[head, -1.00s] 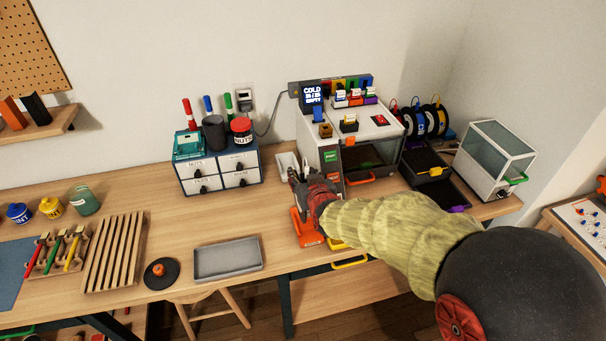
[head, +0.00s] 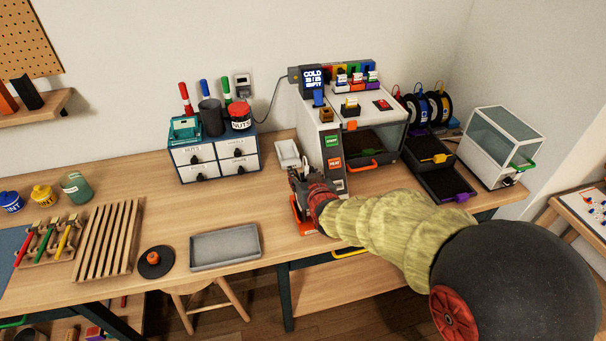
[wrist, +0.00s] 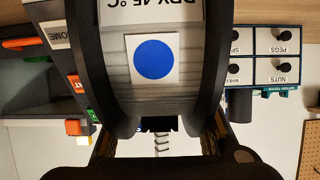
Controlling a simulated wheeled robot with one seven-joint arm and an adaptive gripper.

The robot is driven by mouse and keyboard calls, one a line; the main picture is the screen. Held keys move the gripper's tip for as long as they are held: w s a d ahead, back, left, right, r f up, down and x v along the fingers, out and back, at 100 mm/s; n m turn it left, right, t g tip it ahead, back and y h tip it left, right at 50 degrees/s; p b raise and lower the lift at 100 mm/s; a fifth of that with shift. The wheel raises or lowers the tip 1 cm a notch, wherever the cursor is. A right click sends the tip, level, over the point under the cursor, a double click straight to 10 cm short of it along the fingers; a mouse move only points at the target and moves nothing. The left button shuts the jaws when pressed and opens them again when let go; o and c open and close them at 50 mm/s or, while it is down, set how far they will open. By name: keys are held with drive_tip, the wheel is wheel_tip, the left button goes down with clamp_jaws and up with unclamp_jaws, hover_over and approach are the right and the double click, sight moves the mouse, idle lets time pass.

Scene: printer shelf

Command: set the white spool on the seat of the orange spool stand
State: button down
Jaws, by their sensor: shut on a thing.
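The white spool (wrist: 158,85) fills the middle of the wrist view, with dark flanges, a blue dot label and a "DRY 45 °C" label. My gripper (wrist: 163,125) is shut on it. In the head view my gripper (head: 299,181) is over the front of the workbench, just left of the printer, and the spool is mostly hidden there. The orange spool stand (head: 302,228) shows below my gripper, close to the bench's front edge. My gripper and arm cover much of it, and its seat is hidden. I cannot tell whether the spool touches it.
The printer (head: 330,150) stands close on the right. A white tray (head: 287,153) lies behind my gripper, and a drawer cabinet (head: 215,160) stands behind left. A grey tray (head: 225,247) lies left of the stand. Black spools (head: 428,105) stand beyond the printer.

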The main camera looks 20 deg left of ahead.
drive_tip(key=shift+f+b, duration=0.35)
drive_tip(key=shift+b, duration=0.1)
drive_tip(key=c, duration=1.4)
unclamp_jaws()
drive_tip(key=shift+o, duration=1.1)
drive_tip(key=shift+o, duration=0.6)
drive_tip(key=shift+f, duration=0.15)
drive_tip(key=shift+s, duration=0.1)
